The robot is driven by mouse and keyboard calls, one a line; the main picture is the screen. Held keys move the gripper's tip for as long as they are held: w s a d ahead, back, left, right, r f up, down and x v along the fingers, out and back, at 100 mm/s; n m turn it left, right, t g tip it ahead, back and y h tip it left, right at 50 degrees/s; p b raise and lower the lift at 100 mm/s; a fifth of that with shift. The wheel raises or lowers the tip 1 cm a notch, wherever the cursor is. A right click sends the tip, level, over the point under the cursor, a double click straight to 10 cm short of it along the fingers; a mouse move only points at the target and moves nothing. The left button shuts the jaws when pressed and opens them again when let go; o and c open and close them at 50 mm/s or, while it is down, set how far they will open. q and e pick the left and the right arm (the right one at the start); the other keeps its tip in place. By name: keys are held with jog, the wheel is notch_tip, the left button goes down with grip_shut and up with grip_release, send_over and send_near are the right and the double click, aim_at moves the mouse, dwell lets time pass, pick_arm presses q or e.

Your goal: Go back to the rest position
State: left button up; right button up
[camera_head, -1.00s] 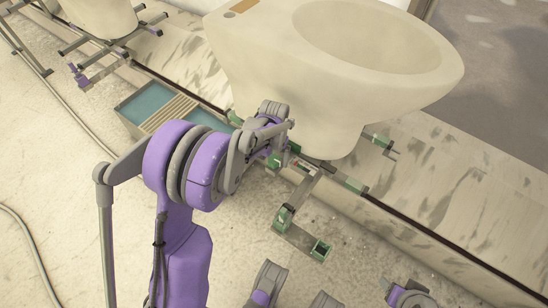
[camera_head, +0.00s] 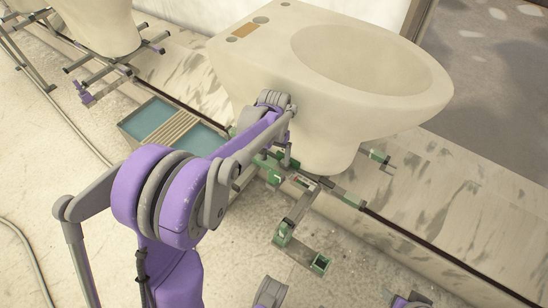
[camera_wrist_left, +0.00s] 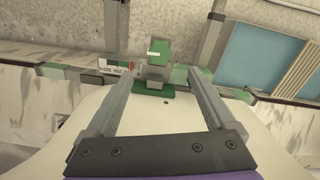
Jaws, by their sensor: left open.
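My left gripper (camera_head: 287,150) is beside the lower front of the large cream toilet bowl (camera_head: 345,95), above the carousel's green-and-grey frame (camera_head: 285,230). In the left wrist view, the left gripper (camera_wrist_left: 158,84) is open, with its two grey fingers apart. A green-and-grey clamp block (camera_wrist_left: 158,68) shows between and beyond the fingertips. I cannot tell whether they touch it. Nothing is clearly held. The cream bowl surface (camera_wrist_left: 150,120) lies under and around the fingers.
A teal tray with tan slats (camera_head: 172,130) stands left of the bowl; it also shows in the left wrist view (camera_wrist_left: 265,52). Another cream piece (camera_head: 98,25) stands on a frame at upper left. Hoses lie on the floor at left. The floor at lower left is open.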

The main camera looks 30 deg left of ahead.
dwell(0.3)
pick_arm(q)
jog(key=s+d+r+m+t, duration=0.1)
jog(key=s+d+r+t, duration=0.15)
jog(key=s, duration=0.55)
jog(key=s+d+r+t, duration=0.1)
jog(key=s+d, duration=0.3)
jog(key=s, duration=0.3)
jog(key=s+d+r+m+t, duration=0.15)
jog(key=s+d, duration=0.25)
jog(key=s, duration=0.4)
notch_tip(320, 180, up, 17)
jog(key=w+p, duration=0.2)
jog(key=p, duration=1.4)
jog(key=shift+w+a, duration=0.3)
jog(key=shift+w, duration=0.05)
pick_arm(e)
notch_tip(320, 180, up, 18)
jog(key=w, duration=0.2)
jog(key=shift+t, duration=0.4)
pick_arm(q)
jog(key=shift+s+r+n, duration=0.1)
jog(key=shift+n, duration=0.15)
pick_arm(e)
jog(key=shift+s, duration=0.15)
